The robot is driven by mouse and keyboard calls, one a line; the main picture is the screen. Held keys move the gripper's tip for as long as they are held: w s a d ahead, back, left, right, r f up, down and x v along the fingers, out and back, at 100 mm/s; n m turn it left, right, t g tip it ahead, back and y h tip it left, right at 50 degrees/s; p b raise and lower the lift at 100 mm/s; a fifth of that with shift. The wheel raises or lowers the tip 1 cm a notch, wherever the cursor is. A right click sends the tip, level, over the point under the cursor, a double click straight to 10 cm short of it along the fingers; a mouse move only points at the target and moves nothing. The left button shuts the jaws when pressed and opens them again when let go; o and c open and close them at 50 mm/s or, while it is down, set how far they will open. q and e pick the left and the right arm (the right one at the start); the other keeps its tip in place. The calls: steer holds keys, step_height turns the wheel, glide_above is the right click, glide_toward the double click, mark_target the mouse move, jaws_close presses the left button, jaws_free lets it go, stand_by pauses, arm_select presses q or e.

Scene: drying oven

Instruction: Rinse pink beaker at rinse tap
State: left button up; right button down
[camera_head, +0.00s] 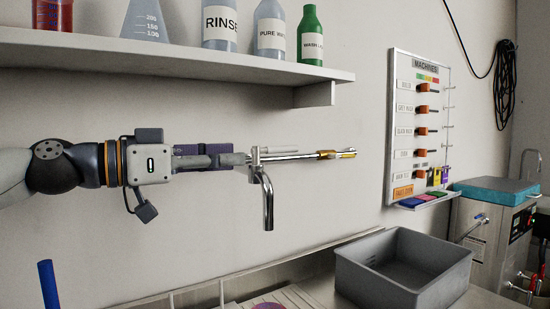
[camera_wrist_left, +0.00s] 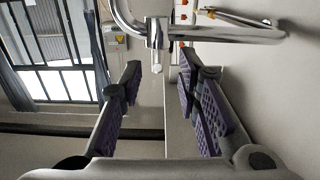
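The rinse tap (camera_head: 267,200) is a chrome fitting on the wall with a downturned spout and a brass-coloured end at its right. My left gripper (camera_head: 238,159) reaches in from the left, level with the tap's horizontal pipe. In the left wrist view, its two purple-padded fingers (camera_wrist_left: 163,78) stand apart with nothing held between them. The tap (camera_wrist_left: 157,32) shows there just beyond the fingertips; whether they touch it I cannot tell. A pink-purple round shape (camera_head: 268,305) is cut off at the bottom edge; I cannot tell whether it is the pink beaker. My right gripper is out of view.
A shelf (camera_head: 180,60) above holds a RINSE bottle (camera_head: 219,25), other bottles and a flask. A grey bin (camera_head: 402,270) stands at lower right. A MACHINES board (camera_head: 419,128) hangs on the wall. A blue post (camera_head: 48,283) rises at lower left.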

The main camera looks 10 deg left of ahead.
mark_target(297, 148)
arm_select(q)
steer(key=x, duration=0.7)
steer(key=r+b+x, duration=0.1)
steer(key=x, duration=0.3)
steer(key=shift+d+r, duration=0.1)
steer(key=shift+d, duration=0.2)
jaws_close()
